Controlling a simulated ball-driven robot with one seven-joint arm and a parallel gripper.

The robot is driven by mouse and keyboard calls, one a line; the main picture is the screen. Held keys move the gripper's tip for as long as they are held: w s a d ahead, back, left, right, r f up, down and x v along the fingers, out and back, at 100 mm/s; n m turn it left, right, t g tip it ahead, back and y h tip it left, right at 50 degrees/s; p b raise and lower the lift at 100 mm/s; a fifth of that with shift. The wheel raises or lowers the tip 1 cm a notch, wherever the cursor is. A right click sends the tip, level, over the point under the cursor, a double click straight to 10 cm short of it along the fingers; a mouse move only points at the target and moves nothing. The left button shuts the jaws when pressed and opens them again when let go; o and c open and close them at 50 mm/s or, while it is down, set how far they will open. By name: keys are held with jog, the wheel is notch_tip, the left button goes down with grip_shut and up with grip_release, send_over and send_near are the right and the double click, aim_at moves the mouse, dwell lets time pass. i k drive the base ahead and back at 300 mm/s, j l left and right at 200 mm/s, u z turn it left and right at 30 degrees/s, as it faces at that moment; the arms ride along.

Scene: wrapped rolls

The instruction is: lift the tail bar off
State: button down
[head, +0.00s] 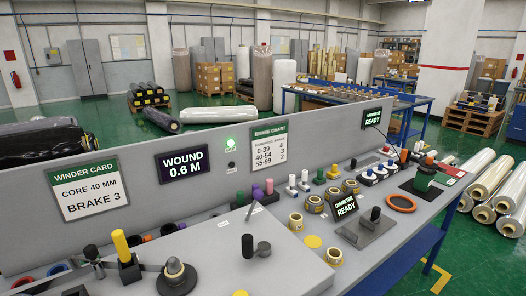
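No part is marked as the tail bar, and I cannot tell for sure which one it is. A dark flat bar (148,267) lies at the front left of the bench, beside an upright yellow handle (121,246) on a black block. The bar runs toward a grey cone-shaped hub (175,272) with a tan ring. A black-knobbed crank (249,246) stands on the pale sloped panel (215,266). A thin rod (250,210) leans up behind that panel. My gripper is not in view.
The back panel carries a winder card (84,187) reading core 40 mm, brake 3, a display (184,165) reading wound 0.6 M, and a brake chart (269,146). Wrapped rolls (490,180) lie on the floor.

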aim_at(117, 236)
jog(key=j+u, duration=0.4)
jog(key=i+j+u, duration=0.15)
jog(key=j+u, duration=0.2)
